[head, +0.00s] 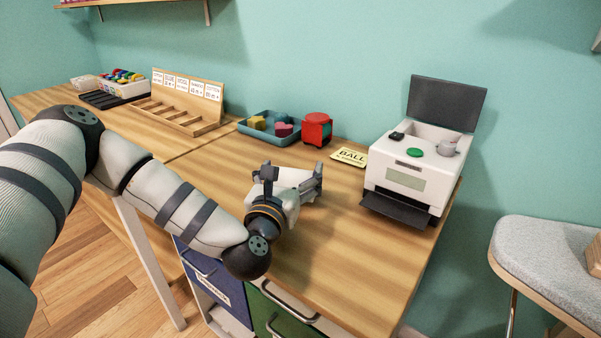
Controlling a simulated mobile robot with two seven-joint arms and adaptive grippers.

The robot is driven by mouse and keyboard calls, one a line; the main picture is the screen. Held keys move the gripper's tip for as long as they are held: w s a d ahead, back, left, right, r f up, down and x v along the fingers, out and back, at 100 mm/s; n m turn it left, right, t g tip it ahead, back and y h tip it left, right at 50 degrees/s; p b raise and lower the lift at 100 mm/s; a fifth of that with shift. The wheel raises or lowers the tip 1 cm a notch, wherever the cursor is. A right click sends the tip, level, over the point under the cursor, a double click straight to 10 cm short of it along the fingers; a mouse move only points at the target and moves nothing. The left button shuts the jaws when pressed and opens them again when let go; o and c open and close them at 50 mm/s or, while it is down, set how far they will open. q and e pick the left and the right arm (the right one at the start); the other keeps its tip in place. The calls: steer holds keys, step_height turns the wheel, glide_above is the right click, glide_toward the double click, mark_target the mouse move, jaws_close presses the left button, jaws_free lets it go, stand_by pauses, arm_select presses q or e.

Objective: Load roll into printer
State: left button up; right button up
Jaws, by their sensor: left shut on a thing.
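The white printer (405,165) stands at the right end of the table with its dark lid (446,103) raised. A small grey rounded piece (446,149) sits at the right of its open top; I cannot tell if it is a roll or a printer part. A green button (414,152) is on top, and a dark tray juts from the front. My left gripper (318,176) is left of the printer, above the table and apart from it. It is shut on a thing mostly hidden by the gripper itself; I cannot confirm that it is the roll. My right gripper is out of view.
A yellow card reading BALL (350,156) lies by the printer. A red block-like item (317,129) and a blue tray (249,128) of coloured pieces stand behind the gripper. A wooden rack (187,119) is farther left. The table's front right is clear.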

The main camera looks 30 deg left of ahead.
arm_select(q)
steer(key=shift+s+f, duration=0.15)
steer(key=shift+s, duration=0.05)
steer(key=shift+f, duration=0.25)
steer(key=o, duration=1.2)
steer(key=shift+o, duration=0.5)
steer(key=shift+r, duration=0.15)
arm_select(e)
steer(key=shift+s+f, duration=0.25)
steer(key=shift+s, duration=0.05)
arm_select(q)
steer(key=shift+r, duration=0.3)
steer(key=v, duration=1)
steer(key=shift+s+d+f, duration=0.15)
steer(key=shift+s+d, duration=0.05)
steer(key=shift+s, duration=0.1)
steer(key=shift+s+d, duration=0.15)
steer(key=shift+s, duration=0.5)
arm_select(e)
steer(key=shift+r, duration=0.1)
